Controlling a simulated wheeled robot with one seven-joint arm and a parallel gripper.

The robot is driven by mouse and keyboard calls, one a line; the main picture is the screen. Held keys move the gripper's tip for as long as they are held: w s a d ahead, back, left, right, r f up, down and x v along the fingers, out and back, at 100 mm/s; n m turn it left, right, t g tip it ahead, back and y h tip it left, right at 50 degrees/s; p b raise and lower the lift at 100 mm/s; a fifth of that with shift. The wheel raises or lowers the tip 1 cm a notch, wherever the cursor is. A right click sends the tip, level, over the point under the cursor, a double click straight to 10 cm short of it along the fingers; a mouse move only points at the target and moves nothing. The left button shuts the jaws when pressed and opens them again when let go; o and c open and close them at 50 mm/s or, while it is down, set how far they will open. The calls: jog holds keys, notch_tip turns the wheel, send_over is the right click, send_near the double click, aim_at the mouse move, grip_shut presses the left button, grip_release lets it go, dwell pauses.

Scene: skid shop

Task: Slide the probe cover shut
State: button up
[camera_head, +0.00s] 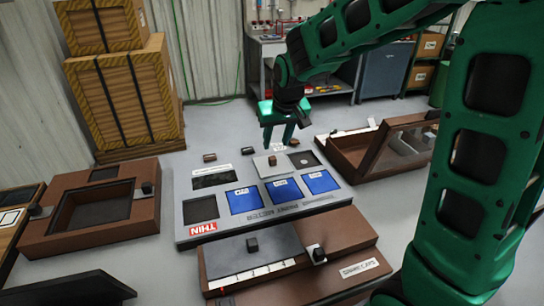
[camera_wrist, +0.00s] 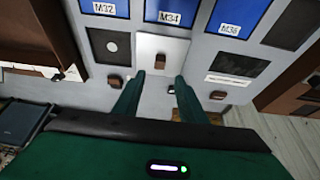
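A pale square sliding cover with a small brown knob (camera_head: 272,162) sits on the grey panel (camera_head: 185,212), and I take it to be the probe cover. It also shows in the wrist view (camera_wrist: 171,47). Beside it is an uncovered dark square recess (camera_head: 303,159) with a small pale round spot, clearer in the wrist view (camera_wrist: 110,46). My gripper (camera_head: 278,136) is open and empty, pointing down near the panel's back edge. In the wrist view its fingertips (camera_wrist: 160,80) are spread on either side of the line to the knob, apparently short of it.
A dark window (camera_head: 213,178) lies left; several brown knobs line the back. Brown-framed boxes stand left (camera_head: 75,238), right (camera_head: 345,155) and in front (camera_head: 345,225). Crates (camera_head: 120,90) stack at back left.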

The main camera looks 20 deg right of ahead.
aim_at(273, 158)
jog(key=x, duration=0.8)
jog(key=shift+w+f, duration=0.1)
jog(key=shift+f, duration=0.2)
grip_shut()
